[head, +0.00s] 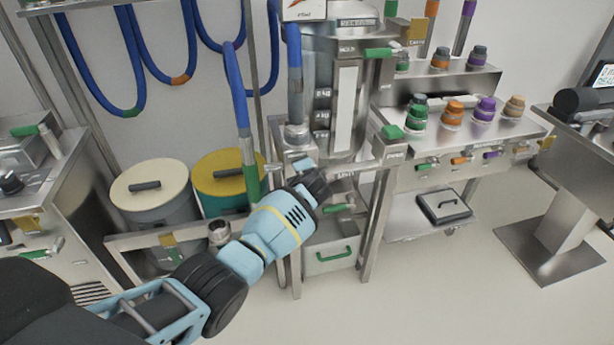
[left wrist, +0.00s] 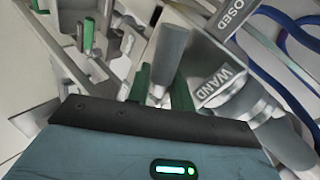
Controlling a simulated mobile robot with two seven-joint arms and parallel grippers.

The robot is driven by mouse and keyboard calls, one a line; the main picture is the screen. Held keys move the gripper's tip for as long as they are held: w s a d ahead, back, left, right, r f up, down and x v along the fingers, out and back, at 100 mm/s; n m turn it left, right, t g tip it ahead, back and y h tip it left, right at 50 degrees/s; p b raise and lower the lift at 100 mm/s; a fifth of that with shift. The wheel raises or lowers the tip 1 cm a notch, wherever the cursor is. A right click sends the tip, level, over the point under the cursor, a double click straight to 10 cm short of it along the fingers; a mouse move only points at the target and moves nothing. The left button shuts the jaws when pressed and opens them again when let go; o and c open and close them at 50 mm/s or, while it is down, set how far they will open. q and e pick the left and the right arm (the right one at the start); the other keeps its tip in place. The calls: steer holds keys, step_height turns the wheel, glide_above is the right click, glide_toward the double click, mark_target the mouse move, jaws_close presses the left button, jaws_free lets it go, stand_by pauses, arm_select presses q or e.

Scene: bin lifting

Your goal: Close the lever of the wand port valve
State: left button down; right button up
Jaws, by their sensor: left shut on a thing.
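My left gripper (head: 311,182) reaches in from the lower left to the steel stand's front, just below the wand port (head: 297,136). It is shut on the valve lever, which it mostly hides in the head view. In the left wrist view, a grey rod (left wrist: 168,55) with a paler end lies between two dark green pieces just beyond the gripper's dark edge. The WAND label (left wrist: 222,86) and a label ending in "OSED" (left wrist: 235,16) are beside it. The lever's exact angle is hard to tell. My right gripper is not in view.
The tall steel vessel (head: 347,40) stands behind the port. A yellow-lidded drum (head: 222,172) and a cream-lidded drum (head: 150,184) are at left. Blue hoses (head: 75,62) hang on the wall. A cart (head: 480,150) with coloured caps stands at right. The front floor is clear.

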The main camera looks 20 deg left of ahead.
arm_select(q)
steer(key=shift+a+r+m+g+y, duration=0.2)
steer(key=shift+m+g+y, duration=0.4)
steer(key=shift+m, duration=0.2)
steer(key=shift+s+a, duration=0.1)
steer(key=c, duration=1.6)
jaws_free()
steer(key=shift+o, duration=0.2)
steer(key=shift+r, duration=0.1)
